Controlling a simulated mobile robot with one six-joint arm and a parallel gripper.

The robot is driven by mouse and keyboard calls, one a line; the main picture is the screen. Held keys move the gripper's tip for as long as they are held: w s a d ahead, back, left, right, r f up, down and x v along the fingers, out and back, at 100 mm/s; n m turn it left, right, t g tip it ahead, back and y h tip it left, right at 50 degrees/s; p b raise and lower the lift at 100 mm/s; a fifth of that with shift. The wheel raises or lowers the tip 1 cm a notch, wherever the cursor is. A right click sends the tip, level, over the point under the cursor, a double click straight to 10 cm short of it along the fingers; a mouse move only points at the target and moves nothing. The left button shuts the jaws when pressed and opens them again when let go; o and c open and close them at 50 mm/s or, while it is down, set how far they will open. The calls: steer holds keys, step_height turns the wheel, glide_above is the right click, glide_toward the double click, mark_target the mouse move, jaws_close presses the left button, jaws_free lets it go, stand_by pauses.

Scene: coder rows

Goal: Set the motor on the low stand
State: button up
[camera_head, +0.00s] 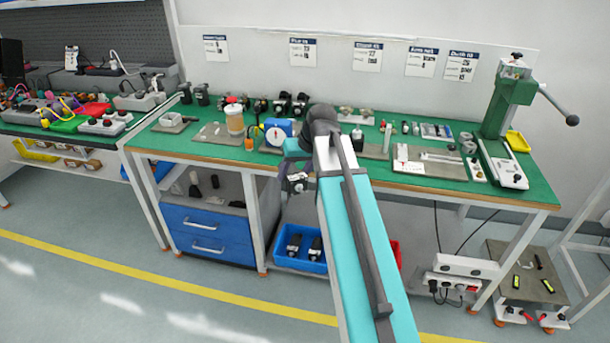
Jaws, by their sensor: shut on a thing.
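My gripper (296,182) hangs in front of the green bench's front edge, to the left of my teal arm. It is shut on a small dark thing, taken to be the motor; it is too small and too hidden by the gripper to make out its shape. A low stand (510,256) with a grey-brown top is on the floor at the lower right, well apart from my gripper. Small black and yellow pieces lie on its top, and red and black parts show at its feet.
A blue bin (288,262) with black motor-like parts sits below the bench. The green bench (165,146) carries plates, tools and a green press (508,105). A power strip (462,266) with cables hangs near the bench's right leg. Blue drawers (205,222) stand left.

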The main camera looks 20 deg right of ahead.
steer(key=a+r+p, duration=0.4)
steer(key=r+p, duration=0.2)
steer(key=r, duration=0.2)
steer(key=a+r+n+p, duration=0.1)
steer(key=a+r+p, duration=0.3)
steer(key=r, duration=0.4)
steer(key=a+r+p, duration=0.4)
steer(key=r+p, duration=0.3)
steer(key=r, duration=0.2)
steer(key=shift+s+a+p, duration=0.3)
steer(key=shift+s+a, duration=0.1)
steer(key=shift+s, duration=0.05)
steer(key=shift+a, duration=0.1)
